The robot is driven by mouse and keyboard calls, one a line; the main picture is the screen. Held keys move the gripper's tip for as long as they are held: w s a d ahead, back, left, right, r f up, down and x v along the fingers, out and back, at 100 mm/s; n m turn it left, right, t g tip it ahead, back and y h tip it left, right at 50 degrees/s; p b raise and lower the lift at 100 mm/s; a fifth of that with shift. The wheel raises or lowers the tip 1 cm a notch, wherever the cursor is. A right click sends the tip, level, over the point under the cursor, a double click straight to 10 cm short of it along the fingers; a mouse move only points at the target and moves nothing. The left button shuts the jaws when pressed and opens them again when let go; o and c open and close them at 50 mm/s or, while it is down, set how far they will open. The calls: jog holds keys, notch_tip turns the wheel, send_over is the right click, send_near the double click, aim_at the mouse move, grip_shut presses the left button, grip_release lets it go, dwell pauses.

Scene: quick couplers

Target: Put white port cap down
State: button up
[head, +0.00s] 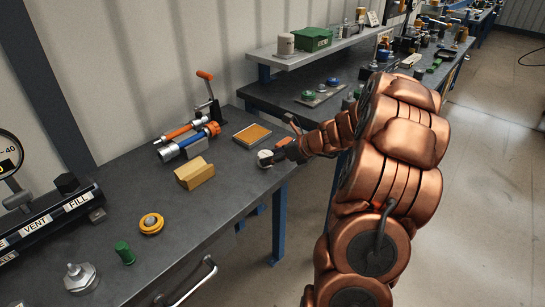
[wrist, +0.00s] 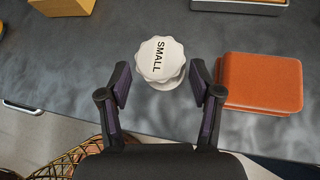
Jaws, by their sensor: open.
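The white port cap (wrist: 160,60), a scalloped knob marked SMALL, stands on the grey bench top with a round white base showing beneath it. In the head view the white cap (head: 265,157) is near the bench's right edge, partly behind my gripper. My gripper (wrist: 160,82) is open, with one finger on each side of the cap's near part. Gaps show between the fingers and the cap. In the head view my gripper (head: 276,153) is small and partly hidden by my arm.
An orange-red box (wrist: 262,82) lies just right of my right finger. A yellow block (head: 194,173) and a framed orange pad (head: 252,134) are nearby. A yellow ring (head: 151,223) and a green cylinder (head: 124,252) stand nearer. Bare bench (head: 225,205) lies in front of the cap.

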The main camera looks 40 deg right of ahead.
jog(key=shift+d, duration=0.1)
jog(key=v, duration=1.2)
jog(key=s+a+n+g+y, duration=0.1)
jog(key=s+a+n+g, duration=0.3)
jog(key=a+n, duration=0.65)
jog(key=s+a+n+g, duration=0.4)
jog(key=a+n, duration=0.1)
jog(key=a, duration=1.1)
jog(key=s+a+f+n+g+h, duration=0.1)
jog(key=s+a+n+g+h, duration=0.1)
jog(key=s+n, duration=0.6)
jog(key=s+a+f+n+g+h, duration=0.1)
jog(key=s+n+h, duration=0.3)
jog(key=s+n, duration=0.4)
jog(key=s+a, duration=0.1)
jog(key=s, duration=0.3)
jog(key=shift+f+g, duration=0.3)
jog(key=shift+g, duration=0.1)
jog(key=shift+a+n, duration=0.1)
jog(key=shift+n, duration=0.15)
